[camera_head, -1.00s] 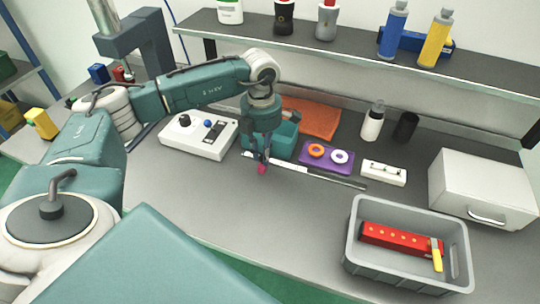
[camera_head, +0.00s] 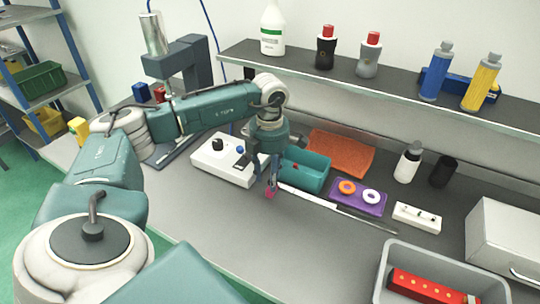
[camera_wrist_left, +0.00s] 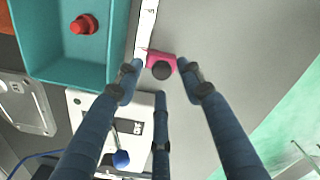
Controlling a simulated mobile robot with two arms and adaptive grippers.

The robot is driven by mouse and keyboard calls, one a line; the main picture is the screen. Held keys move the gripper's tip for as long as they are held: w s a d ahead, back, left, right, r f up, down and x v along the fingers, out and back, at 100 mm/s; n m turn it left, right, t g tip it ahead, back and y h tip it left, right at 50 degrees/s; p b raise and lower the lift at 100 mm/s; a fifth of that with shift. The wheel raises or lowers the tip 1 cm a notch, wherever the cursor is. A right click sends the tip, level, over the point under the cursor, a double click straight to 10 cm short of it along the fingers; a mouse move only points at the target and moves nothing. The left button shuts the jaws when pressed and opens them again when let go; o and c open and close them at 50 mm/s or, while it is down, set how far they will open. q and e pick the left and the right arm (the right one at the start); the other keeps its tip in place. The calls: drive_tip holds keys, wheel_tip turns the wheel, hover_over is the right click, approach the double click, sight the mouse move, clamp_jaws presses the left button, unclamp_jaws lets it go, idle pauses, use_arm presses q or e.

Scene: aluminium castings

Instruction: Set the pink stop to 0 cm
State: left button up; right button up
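The pink stop (camera_head: 270,193) sits at the left part of the long, thin white-and-grey scale rail (camera_head: 335,208). In the left wrist view the stop (camera_wrist_left: 160,62) shows a dark round knob, and the pale scale (camera_wrist_left: 146,28) runs upward from it. My left gripper (camera_head: 271,186) is low over the rail. Its two outer fingertips close in on either side of the stop, and the third finger is below it in the left wrist view. The scale reading at the stop is too small to make out. My right gripper is not in view.
A white control box (camera_head: 222,161) stands left of the rail. Behind the rail are a teal bin (camera_head: 312,184), a purple tray (camera_head: 343,205) with rings and an orange mat (camera_head: 340,152). A grey crate (camera_head: 388,286) stands at front right. The bench in front is clear.

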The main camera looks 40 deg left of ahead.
use_arm(q)
wheel_tip(320, 180, up, 12)
idle(0.5)
idle(0.4)
